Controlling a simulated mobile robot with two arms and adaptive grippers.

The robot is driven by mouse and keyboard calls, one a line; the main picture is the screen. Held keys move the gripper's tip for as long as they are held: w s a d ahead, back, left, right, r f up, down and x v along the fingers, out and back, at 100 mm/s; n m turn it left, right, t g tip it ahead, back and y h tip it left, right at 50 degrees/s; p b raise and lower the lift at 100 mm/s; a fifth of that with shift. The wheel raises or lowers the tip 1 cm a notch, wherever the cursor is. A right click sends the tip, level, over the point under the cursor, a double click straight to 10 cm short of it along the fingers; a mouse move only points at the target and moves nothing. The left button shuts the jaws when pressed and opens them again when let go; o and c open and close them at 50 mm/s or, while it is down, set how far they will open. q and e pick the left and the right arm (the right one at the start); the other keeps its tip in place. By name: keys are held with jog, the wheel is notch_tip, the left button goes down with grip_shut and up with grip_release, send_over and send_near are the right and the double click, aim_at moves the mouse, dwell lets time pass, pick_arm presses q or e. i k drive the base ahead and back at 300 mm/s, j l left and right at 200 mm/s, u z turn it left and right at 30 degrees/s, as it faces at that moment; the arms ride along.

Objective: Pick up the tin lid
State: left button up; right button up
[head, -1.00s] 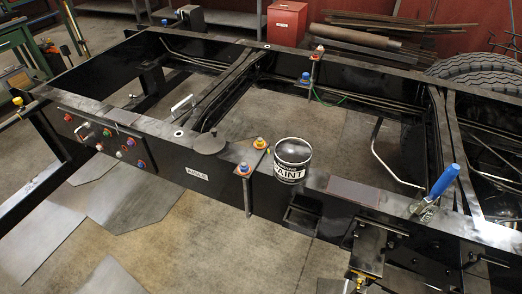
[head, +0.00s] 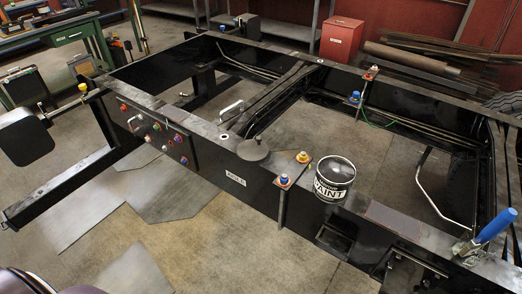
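A dark grey round disc, which looks like the tin lid (head: 253,150), lies flat on the top of the black chassis rail (head: 205,130), left of the paint tin. Neither of my grippers is in view. A dark rounded shape at the bottom left corner may be part of my arm, but no fingers show.
Clamps with blue and orange caps (head: 284,181) stand between lid and tin. A blue-handled tool (head: 493,228) and a flat brown plate (head: 396,219) lie on the rail to the right. A control panel with buttons (head: 152,134) is on the rail's side. Metal sheets cover floor at left.

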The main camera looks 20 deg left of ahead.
aim_at(256, 151)
jog(key=l+u, duration=0.2)
jog(key=u, duration=0.5)
